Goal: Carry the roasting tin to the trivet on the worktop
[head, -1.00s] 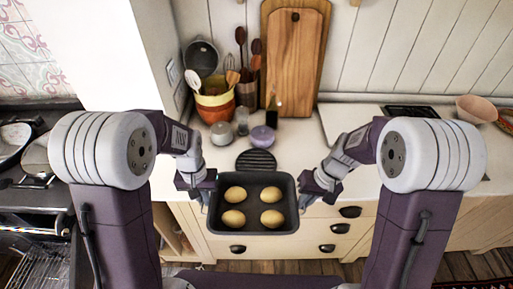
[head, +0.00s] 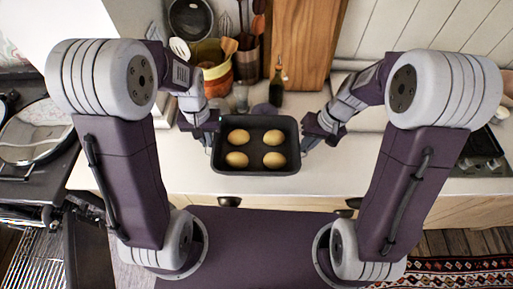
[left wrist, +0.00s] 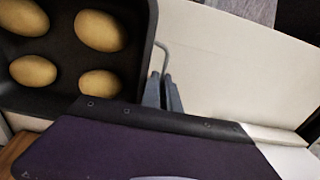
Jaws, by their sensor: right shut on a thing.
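The dark roasting tin (head: 256,168) holds several pale potatoes (head: 238,136) and sits level between my two grippers. In the left wrist view the tin (left wrist: 146,45) fills the upper left, with a thin wire handle at its side. My left gripper (head: 211,139) is at the tin's left end; its fingers (left wrist: 162,92) look closed together on the handle. My right gripper (head: 304,142) is shut on the tin's right end. The tin is over the worktop (head: 345,160). The trivet is not visible now, hidden by the tin; I cannot tell whether they touch.
The stove (head: 35,150) is at the left. The worktop right of the tin is clear.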

